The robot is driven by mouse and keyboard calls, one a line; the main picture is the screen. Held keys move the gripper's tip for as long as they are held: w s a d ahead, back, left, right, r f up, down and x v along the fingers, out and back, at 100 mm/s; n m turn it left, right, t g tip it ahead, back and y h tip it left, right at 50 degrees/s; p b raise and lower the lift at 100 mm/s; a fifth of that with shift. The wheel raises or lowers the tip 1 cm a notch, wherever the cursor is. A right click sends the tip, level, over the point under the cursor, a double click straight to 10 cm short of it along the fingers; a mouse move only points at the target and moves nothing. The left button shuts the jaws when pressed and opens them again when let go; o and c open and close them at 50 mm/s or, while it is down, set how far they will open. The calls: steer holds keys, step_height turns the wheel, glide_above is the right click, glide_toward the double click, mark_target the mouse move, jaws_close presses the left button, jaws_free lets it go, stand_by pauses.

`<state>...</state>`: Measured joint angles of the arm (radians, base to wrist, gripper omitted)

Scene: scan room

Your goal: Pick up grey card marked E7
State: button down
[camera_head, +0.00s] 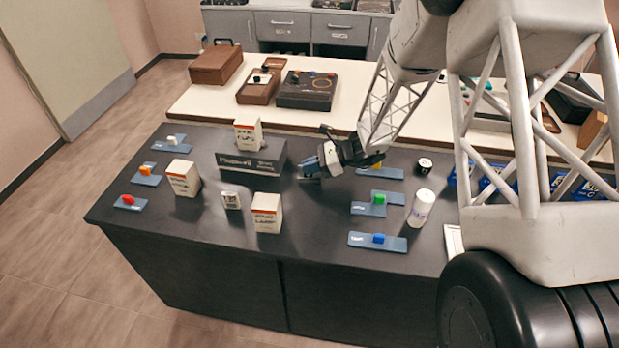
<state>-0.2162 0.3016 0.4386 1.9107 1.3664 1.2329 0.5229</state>
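My gripper (310,167) is low over the middle of the dark table, just right of a dark box with white lettering (252,158). Its fingers point left and are too small to tell whether they are open or shut. A thin pale edge shows by the fingertips; I cannot tell whether it is a card or part of the gripper. I cannot make out any card marked E7. Several blue-grey cards lie on the table with coloured blocks on them, such as one with a blue block (361,241) at the front right; their markings are too small to read.
White cartons (267,213) and a small patterned cube (231,200) stand on the dark table (320,246). A pale bench (200,102) with cases lies behind. The front middle is fairly clear.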

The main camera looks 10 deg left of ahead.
steer(key=shift+r, duration=0.1)
stand_by(0.4)
steer(key=shift+r, duration=0.8)
step_height(320, 180, up, 2)
steer(key=s+d, duration=0.3)
steer(key=s, duration=0.4)
steer(key=s+d+r, duration=0.1)
steer(key=s+d, duration=0.2)
steer(key=s, duration=0.4)
steer(key=shift+s+d, duration=0.25)
steer(key=shift+d, duration=0.15)
steer(key=shift+r, duration=0.1)
